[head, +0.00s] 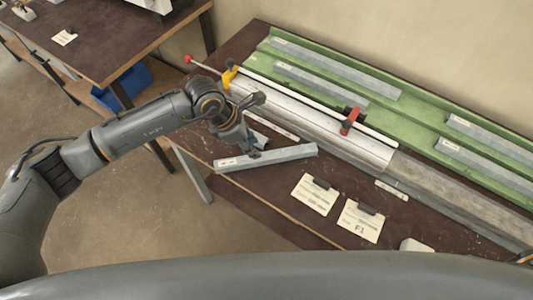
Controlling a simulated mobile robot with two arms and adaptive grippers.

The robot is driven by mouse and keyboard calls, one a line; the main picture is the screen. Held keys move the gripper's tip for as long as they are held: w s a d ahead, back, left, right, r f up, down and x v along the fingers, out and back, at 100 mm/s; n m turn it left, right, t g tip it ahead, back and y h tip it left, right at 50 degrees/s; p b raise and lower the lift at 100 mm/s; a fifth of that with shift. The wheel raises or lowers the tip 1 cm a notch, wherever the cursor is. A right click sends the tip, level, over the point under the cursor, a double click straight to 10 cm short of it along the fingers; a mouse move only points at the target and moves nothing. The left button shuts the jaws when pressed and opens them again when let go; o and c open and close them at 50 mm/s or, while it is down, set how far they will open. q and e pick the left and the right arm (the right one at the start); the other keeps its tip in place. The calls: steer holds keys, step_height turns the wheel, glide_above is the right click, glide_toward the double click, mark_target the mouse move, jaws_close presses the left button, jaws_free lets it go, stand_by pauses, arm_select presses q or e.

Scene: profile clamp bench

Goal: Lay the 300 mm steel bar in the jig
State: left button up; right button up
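My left gripper (253,150) reaches in from the left and is at the middle of a grey steel bar (290,153). Its fingers appear closed on the bar, though the fingertips are small and partly hidden. The bar lies crosswise to the bench's length, over the front part of the dark top; I cannot tell whether it touches it. The jig (310,118), a long pale profile, runs behind the bar, apart from it. A red-handled clamp (350,121) stands on the jig and a yellow part (230,76) at its left end.
A green rack (420,118) behind the jig holds several grey bars (335,68). Two paper cards (315,195) (361,222) with dark clips lie at the front. A red knob (188,59) sticks out at the left. Another table (110,35) stands at upper left, with a blue bin (122,86) below.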

mark_target(263, 157)
arm_select(q)
steer(key=p+x, duration=0.2)
steer(key=x, duration=0.3)
steer(key=shift+s+f+p, duration=0.15)
steer(key=shift+f+p, duration=0.1)
steer(key=shift+p, duration=0.05)
steer(key=shift+d+f, duration=0.1)
steer(key=shift+f, duration=0.2)
steer(key=shift+c, duration=0.4)
jaws_close()
